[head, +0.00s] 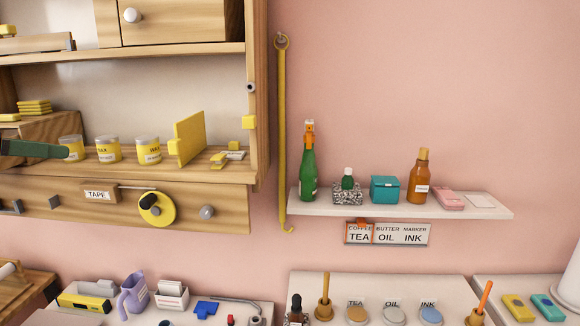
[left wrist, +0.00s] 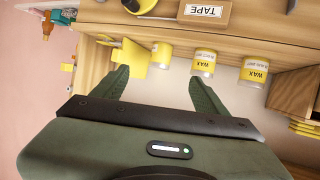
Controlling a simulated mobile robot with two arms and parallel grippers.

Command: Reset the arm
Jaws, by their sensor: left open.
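My left gripper (head: 62,151) enters at the left edge of the head view, dark green, in front of the wooden shelf unit (head: 215,214). In the left wrist view the gripper (left wrist: 160,76) has its two fingers spread wide with nothing between them. The picture there is upside down. Yellow-labelled jars (left wrist: 204,64) stand on the shelf beyond the fingers, apart from them. In the head view the fingertips overlap the leftmost jar (head: 72,146); I cannot tell the exact gap. My right gripper is in neither view.
A yellow board (head: 189,137) stands right of the jars. A white wall shelf (head: 400,210) holds bottles and small boxes. Lower counters carry a purple jug (head: 133,293) and several tools. The pink wall at upper right is clear.

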